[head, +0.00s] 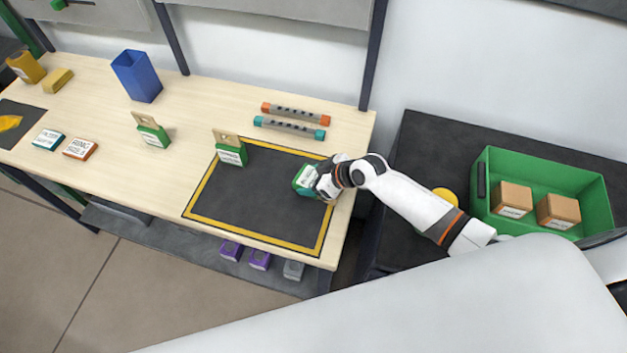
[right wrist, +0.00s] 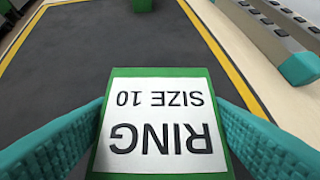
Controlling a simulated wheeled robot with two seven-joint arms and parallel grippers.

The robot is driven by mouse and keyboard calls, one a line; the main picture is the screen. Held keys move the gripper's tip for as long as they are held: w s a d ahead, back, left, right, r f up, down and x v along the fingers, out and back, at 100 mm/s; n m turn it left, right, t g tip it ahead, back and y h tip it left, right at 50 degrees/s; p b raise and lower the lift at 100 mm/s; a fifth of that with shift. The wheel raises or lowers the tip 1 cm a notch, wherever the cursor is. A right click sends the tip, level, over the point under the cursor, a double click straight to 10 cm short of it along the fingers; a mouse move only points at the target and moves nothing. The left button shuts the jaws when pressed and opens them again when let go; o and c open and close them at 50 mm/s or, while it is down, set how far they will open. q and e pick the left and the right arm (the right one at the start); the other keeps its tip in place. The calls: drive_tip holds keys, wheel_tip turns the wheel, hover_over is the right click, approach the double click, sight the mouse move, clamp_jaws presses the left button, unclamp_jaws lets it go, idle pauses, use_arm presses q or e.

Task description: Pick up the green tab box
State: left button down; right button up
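A green box (head: 306,177) with a white label is at the right side of the dark mat, at my right gripper (head: 311,187). In the right wrist view the green box (right wrist: 160,125) reads "RING SIZE 10", upside down. The teal fingers of my right gripper (right wrist: 160,112) press on its two sides. No tab shows on this box; its far side is hidden. I cannot tell whether it rests on the mat or is just above it. Two other green boxes with cardboard tabs stand upright, one on the mat (head: 232,154) and one left of it (head: 152,135). My left gripper is not in view.
The yellow-edged mat (head: 262,200) has free room in its middle. Two capped tubes (head: 290,127) lie behind it. A blue bin (head: 137,76) and small boxes (head: 80,148) are further left. A green crate (head: 487,190) with two brown boxes stands right, on a dark surface.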

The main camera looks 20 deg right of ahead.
sight(313, 179)
drive_tip(key=c, duration=0.6)
drive_tip(key=shift+r, duration=0.1)
wheel_tip(313, 179, up, 10)
drive_tip(key=shift+f+b, duration=0.1)
drive_tip(key=shift+b, duration=0.7)
